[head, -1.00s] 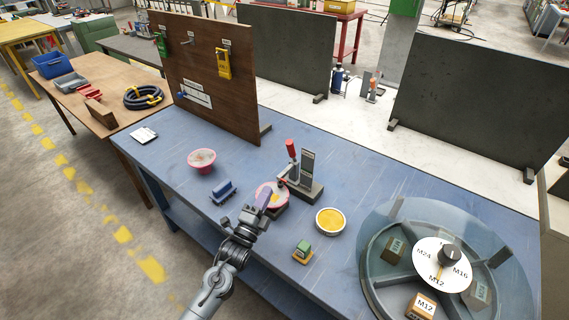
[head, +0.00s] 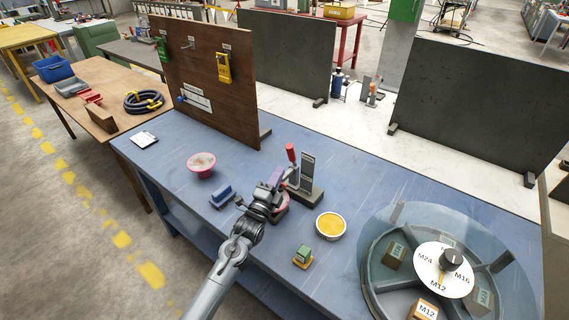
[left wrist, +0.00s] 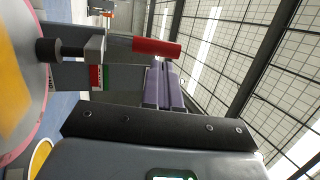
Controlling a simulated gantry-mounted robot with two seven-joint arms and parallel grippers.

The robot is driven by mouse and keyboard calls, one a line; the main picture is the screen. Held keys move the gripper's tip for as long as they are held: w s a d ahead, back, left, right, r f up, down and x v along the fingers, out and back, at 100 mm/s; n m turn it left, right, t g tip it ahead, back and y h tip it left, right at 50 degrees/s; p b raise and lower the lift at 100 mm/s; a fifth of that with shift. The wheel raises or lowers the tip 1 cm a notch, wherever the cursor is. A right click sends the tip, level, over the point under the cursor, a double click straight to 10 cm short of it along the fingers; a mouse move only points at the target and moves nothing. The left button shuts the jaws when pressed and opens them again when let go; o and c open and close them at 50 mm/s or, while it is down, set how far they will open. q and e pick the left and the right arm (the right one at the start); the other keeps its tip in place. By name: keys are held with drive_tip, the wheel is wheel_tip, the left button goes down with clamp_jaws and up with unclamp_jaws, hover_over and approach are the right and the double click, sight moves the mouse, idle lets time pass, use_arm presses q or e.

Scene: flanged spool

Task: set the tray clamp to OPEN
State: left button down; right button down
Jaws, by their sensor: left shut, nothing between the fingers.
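The tray clamp (head: 306,178) stands on the blue bench, with a dark upright plate and a red handle (head: 291,153) pointing up. In the left wrist view the red handle (left wrist: 156,47) lies across the top, beside a black-tipped spindle (left wrist: 62,49) and a red-and-green label (left wrist: 96,76). A pink-rimmed dish with a yellow middle (left wrist: 18,75) lies by the spindle tip; in the head view my gripper mostly hides it. My left gripper (head: 276,177) is shut and empty, its purple fingers (left wrist: 165,86) close to the handle; I cannot tell whether they touch.
A pink bowl (head: 201,164), a blue block (head: 221,196), a yellow-filled round tin (head: 330,225) and a small green block (head: 303,255) stand around on the bench. A large glass-topped carousel (head: 447,270) fills the right. A brown tool board (head: 205,75) stands behind.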

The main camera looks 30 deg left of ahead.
sight(285, 178)
use_arm(q)
drive_tip(key=shift+x, duration=2.55)
